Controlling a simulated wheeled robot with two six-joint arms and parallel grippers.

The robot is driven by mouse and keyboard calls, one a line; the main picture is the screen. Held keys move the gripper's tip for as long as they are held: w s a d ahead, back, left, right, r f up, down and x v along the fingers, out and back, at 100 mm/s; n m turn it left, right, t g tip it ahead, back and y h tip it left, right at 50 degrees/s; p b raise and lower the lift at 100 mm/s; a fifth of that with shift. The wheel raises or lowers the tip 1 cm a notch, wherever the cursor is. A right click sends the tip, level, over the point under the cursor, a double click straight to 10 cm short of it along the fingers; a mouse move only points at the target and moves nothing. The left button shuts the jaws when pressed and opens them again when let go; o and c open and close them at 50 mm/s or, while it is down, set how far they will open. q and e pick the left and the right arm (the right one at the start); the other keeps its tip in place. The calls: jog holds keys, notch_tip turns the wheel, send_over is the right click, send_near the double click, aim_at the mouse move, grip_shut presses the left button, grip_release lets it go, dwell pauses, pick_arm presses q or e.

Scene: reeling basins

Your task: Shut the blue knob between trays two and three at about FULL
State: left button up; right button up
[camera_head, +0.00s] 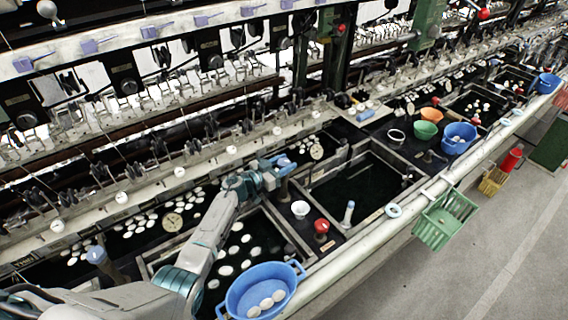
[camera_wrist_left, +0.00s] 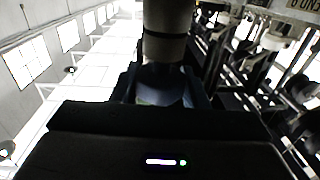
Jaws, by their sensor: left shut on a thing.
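The blue knob (camera_head: 284,160) sits on a dark post (camera_head: 283,190) on the ledge between the basin with white cocoons and the darker basin to its right. My left gripper (camera_head: 273,171) reaches it from the left and is shut on it, partly hiding it. In the left wrist view the jaws are dark around a bluish knob (camera_wrist_left: 160,88) with a thick post (camera_wrist_left: 166,38) beyond it. A pale round dial (camera_head: 316,151) stands just behind the knob; its marks are too small to read. My right gripper is not in view.
A red-topped knob (camera_head: 321,227) and a white cup (camera_head: 300,209) stand in front of the post. A blue basket (camera_head: 262,291) of cocoons hangs at the near rim. Another blue knob (camera_head: 96,254) stands far left. A green crate (camera_head: 446,219) hangs right.

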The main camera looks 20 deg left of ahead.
pick_arm(q)
jog(key=shift+r+m+g+h, duration=0.1)
jog(key=shift+m+g+h, duration=0.5)
jog(key=shift+h, duration=0.1)
jog(key=o, duration=1)
jog(key=shift+c, duration=0.2)
jog(key=shift+s+a+f, duration=0.2)
jog(key=shift+s+a, duration=0.2)
jog(key=shift+s, duration=0.05)
jog(key=b+v, duration=0.2)
jog(key=v, duration=0.7)
jog(key=shift+s+a+r+b, duration=0.15)
jog(key=shift+s+a+b, duration=0.05)
jog(key=shift+s+b, duration=0.1)
